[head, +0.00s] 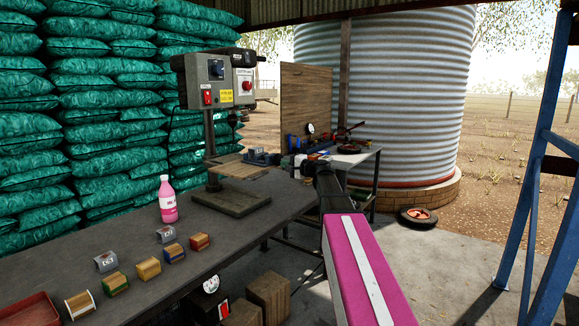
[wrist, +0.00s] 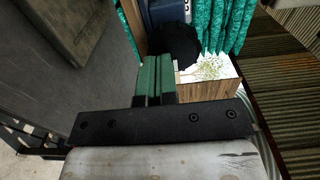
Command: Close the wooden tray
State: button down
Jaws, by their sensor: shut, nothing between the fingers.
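A flat wooden piece (head: 243,168), the likeliest wooden tray, sits on the drill press between its head and its base, with a small grey vise (head: 261,156) on it. Whether it is open or closed I cannot tell. My gripper (head: 300,168) is to its right, at the end of my arm, past the bench's right edge. In the wrist view my gripper (wrist: 153,72) has its green fingers together with nothing between them.
The drill press (head: 217,85) stands on the grey bench (head: 120,235). A pink bottle (head: 167,200) and several small blocks lie along the bench. A second table (head: 352,158) with tools stands behind my gripper. Green sacks (head: 90,100) are stacked at left.

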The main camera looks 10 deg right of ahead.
aim_at(259, 158)
jog(key=x, duration=1.4)
jog(key=shift+w, duration=0.2)
jog(key=shift+w+a, duration=0.2)
jog(key=shift+a, duration=0.05)
jog(key=shift+w+a, duration=0.1)
